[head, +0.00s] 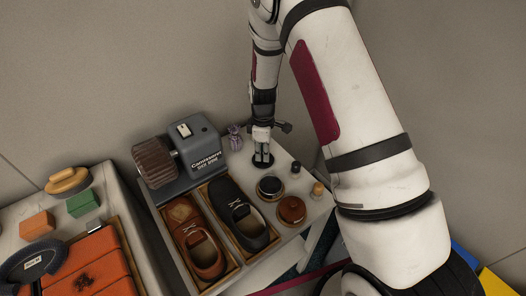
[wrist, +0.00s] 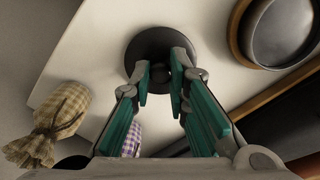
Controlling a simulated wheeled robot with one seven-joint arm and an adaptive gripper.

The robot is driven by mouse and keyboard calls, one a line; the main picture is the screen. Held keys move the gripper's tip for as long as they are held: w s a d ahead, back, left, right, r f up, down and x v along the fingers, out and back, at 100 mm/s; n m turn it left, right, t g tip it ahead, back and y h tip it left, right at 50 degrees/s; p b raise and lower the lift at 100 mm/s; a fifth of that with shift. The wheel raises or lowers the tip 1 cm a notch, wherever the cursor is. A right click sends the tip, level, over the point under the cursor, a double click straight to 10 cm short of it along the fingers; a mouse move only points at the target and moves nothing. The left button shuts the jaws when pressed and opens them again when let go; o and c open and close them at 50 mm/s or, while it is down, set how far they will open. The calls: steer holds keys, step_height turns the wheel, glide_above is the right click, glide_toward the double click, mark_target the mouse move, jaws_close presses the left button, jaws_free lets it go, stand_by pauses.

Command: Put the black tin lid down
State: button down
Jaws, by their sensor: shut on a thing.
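The black tin lid (wrist: 144,41) is a dark round disc with a small knob, seen in the wrist view at top centre. My gripper (wrist: 165,78) is shut on its knob, with a teal finger on each side. In the head view my gripper (head: 262,153) points down over the back of the white tabletop, with the lid (head: 263,164) beneath it. The lid looks level and at or very close to the tabletop; I cannot tell whether it touches. A round dark tin (head: 270,187) stands just in front of it, and shows at the wrist view's upper right (wrist: 285,30).
Behind left stand a grey shoe-polishing machine (head: 205,147) and a purple checked pouch (head: 235,140). Brown shoes (head: 204,252) and black shoes (head: 247,232) lie in trays in front. A brown tin (head: 291,210), dark bottle (head: 295,168) and small tan-topped jar (head: 318,188) stand to the right.

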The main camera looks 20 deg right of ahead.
steer(key=shift+f, duration=0.1)
steer(key=c, duration=1.5)
jaws_free()
steer(key=shift+c, duration=0.2)
